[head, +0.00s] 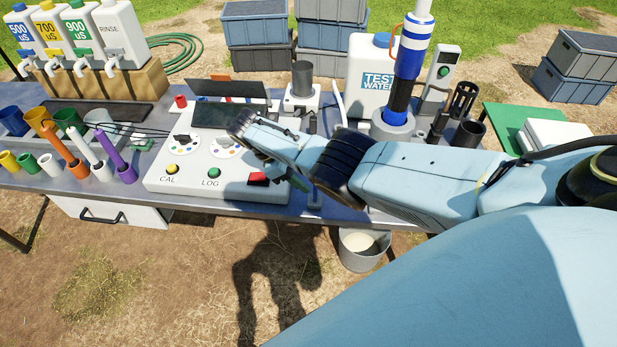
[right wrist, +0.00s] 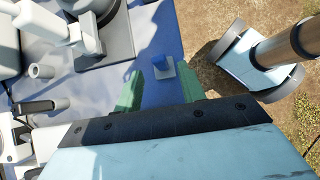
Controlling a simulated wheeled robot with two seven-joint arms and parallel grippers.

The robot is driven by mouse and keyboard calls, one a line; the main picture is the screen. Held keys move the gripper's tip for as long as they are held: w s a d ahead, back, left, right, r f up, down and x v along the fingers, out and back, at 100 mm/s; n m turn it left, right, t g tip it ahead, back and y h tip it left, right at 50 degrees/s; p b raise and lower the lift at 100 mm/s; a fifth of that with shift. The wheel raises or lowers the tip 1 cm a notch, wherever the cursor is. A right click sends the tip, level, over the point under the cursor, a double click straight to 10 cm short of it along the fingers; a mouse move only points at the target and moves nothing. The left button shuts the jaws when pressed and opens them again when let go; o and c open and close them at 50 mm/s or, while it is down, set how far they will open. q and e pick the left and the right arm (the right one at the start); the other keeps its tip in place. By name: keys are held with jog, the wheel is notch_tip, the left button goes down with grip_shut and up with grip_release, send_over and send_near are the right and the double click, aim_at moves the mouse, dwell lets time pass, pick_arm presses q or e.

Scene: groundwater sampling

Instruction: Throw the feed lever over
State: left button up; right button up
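A blue upright piece at the table's front edge in the head view (head: 314,194) appears to be the same one. My right gripper (right wrist: 160,88) has its two green fingers apart, with the lever between and just beyond the tips. Nothing is held. In the head view its light-blue hand hangs over the right end of the white control box (head: 215,193) and hides part of it. My left gripper is not in view.
A red switch (head: 258,179) is on the box close left of the hand. A white test water container (head: 372,75) and a blue-banded cylinder (head: 411,50) stand behind my right arm. A bucket (head: 364,255) is below the table edge. Coloured tubes fill the table's left.

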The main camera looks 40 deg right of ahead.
jog(key=b+v, duration=0.1)
jog(key=v, duration=0.9)
jog(key=shift+a+r+b, duration=0.2)
jog(key=shift+b, duration=0.15)
jog(key=shift+w, duration=0.1)
